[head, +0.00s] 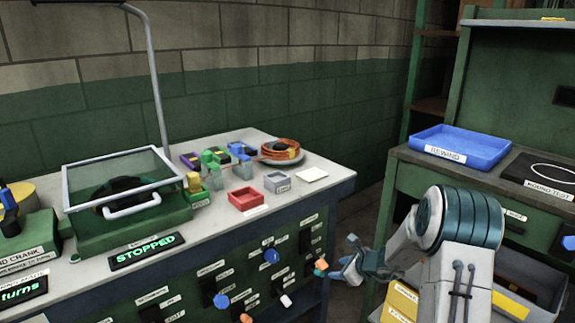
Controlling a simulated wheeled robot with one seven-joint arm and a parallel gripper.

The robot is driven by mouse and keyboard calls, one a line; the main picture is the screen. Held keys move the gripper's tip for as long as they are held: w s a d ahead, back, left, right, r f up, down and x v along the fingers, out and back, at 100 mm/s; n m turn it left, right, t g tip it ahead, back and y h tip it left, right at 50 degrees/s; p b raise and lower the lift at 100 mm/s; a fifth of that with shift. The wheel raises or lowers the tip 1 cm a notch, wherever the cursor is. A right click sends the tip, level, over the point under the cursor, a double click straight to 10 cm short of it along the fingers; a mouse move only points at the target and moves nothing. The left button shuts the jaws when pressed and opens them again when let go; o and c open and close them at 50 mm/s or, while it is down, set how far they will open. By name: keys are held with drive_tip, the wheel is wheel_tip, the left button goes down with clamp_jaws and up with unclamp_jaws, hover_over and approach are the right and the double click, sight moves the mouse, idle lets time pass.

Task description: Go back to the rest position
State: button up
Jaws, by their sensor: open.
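My gripper (343,258) is in the head view, low and right of centre. It points left from the white and teal arm that rises at the lower right. Its jaws are open, and I see nothing between them. It is in front of the right end of the green workbench (335,178), near the bench's labelled front panel. I cannot tell its exact distance from the panel.
The bench holds a red tray (243,199), a grey tray (277,182), a coil of orange cable (281,148) and a lidded machine with a "STOPPED" sign (145,250). Coloured knobs stick out of the front panel. A blue "REWIND" tray (461,147) sits on the right bench.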

drive_tip(key=s+a+r+n+g+p, duration=0.2)
drive_tip(key=s+a+r+n+p, duration=0.4)
drive_tip(key=r, duration=0.5)
drive_tip(key=s+a+r+n+g+p, duration=0.25)
drive_tip(key=s+r+n, duration=0.55)
drive_tip(key=r, duration=0.4)
drive_tip(key=s+d+r+n+h+p, duration=0.1)
drive_tip(key=s+r+n+p, duration=0.3)
drive_tip(key=s, duration=0.7)
drive_tip(key=s+d+r+n+h+p, duration=0.2)
drive_tip(key=s+r+n+h+p, duration=0.2)
drive_tip(key=s+r+n, duration=0.3)
drive_tip(key=s+r, duration=0.2)
drive_tip(key=s, duration=0.2)
drive_tip(key=shift+d+r+g+h, duration=0.2)
drive_tip(key=shift+r+g+h, duration=0.1)
drive_tip(key=shift+g, duration=0.05)
